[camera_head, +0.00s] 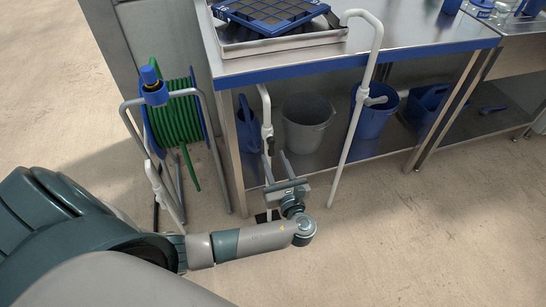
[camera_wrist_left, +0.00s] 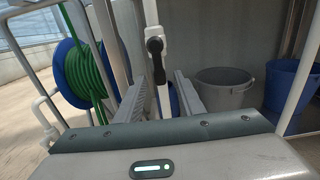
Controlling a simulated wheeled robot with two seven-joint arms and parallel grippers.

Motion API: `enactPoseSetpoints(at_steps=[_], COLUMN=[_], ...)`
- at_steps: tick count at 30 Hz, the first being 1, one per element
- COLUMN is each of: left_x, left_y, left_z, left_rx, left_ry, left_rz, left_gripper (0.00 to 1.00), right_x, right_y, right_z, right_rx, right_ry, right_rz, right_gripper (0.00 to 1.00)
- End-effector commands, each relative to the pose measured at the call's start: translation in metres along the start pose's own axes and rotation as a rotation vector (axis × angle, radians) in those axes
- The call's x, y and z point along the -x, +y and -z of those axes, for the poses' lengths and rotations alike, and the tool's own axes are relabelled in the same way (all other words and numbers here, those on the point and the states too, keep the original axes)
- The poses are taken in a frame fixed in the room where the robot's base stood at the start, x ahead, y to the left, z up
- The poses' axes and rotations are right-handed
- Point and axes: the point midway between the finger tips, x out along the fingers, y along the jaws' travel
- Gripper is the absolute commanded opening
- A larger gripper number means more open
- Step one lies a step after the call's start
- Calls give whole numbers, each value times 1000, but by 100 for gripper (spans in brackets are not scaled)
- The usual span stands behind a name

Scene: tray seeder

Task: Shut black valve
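The black valve (camera_head: 269,143) sits on a thin white upright pipe (camera_head: 264,101) at the left end of the steel table. In the left wrist view the black valve (camera_wrist_left: 156,52) is above and between my finger tips, with its dark lever hanging down along the pipe. My left gripper (camera_head: 276,163) is in front of the pipe and just below the valve. Its two fingers (camera_wrist_left: 160,90) are spread apart, with the pipe showing between them and nothing held. I cannot tell whether the fingertips reach the pipe. My right gripper is not in view.
A green hose reel (camera_head: 175,117) stands left of the table. A grey bucket (camera_head: 306,125) and a blue bucket (camera_head: 374,112) stand on the lower shelf. A bent white pipe (camera_head: 357,115) rises right of my gripper. Open floor (camera_head: 430,240) lies in front.

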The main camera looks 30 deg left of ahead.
Motion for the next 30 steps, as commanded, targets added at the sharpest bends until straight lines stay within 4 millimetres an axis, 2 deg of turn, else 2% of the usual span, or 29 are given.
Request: enactPoseSetpoints(at_steps=[6, 16, 17, 21, 30], left_x=[-17, -19, -19, -19, -18], left_y=[0, 0, 0, 0, 0], left_z=[0, 0, 0, 0, 0], left_rx=[0, 1, 1, 1, 13], left_ry=[-1, 0, 0, 0, 1], left_rz=[-1, -1, -1, -1, -1], left_gripper=[35, 35, 30, 0, 0], right_x=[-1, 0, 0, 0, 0], right_y=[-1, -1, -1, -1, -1], right_z=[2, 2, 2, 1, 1], right_rx=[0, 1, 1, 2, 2], right_ry=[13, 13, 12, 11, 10], right_rz=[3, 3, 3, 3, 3], right_gripper=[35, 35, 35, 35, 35])
